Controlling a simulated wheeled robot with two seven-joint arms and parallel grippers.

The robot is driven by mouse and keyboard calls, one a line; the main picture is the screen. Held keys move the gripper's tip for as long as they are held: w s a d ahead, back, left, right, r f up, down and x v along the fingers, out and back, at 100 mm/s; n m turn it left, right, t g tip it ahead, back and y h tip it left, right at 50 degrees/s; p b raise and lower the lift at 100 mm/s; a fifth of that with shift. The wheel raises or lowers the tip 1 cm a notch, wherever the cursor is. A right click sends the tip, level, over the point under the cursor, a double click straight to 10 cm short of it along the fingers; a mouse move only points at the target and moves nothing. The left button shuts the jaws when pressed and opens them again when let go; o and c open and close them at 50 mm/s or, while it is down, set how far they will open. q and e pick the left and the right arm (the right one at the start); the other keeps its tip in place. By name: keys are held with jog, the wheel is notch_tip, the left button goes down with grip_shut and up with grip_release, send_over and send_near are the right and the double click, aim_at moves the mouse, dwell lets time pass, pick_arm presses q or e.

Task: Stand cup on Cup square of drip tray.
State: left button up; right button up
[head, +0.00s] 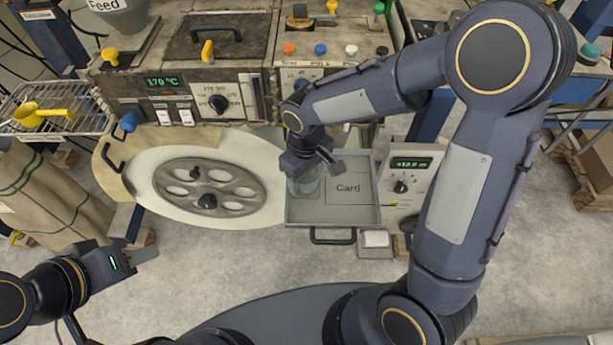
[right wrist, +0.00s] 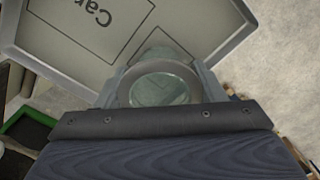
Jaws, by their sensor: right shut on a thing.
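A clear cup (head: 305,186) is held by my right gripper (head: 311,168) over the left part of the grey drip tray (head: 347,215). In the right wrist view the cup (right wrist: 160,88) sits between the two fingers, seen from above, with outline lines showing through it. The cup looks roughly upright; I cannot tell whether its base touches the tray. The tray's right part has an outlined square marked Card (head: 348,188). No Cup label is readable; the cup and gripper cover that side. My left gripper (head: 145,255) is away at the lower left, apart from everything; its finger gap is not clear.
A round plate with a holed grey wheel (head: 208,187) stands left of the tray. A panel with a display (head: 411,163) is close on its right. The laminating machine (head: 215,60) with knobs is behind. Open floor lies in front.

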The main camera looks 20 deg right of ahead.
jog(key=shift+f, duration=0.5)
jog(key=shift+f, duration=0.1)
jog(key=o, duration=0.5)
jog(key=shift+f, duration=0.15)
jog(key=shift+o, duration=1)
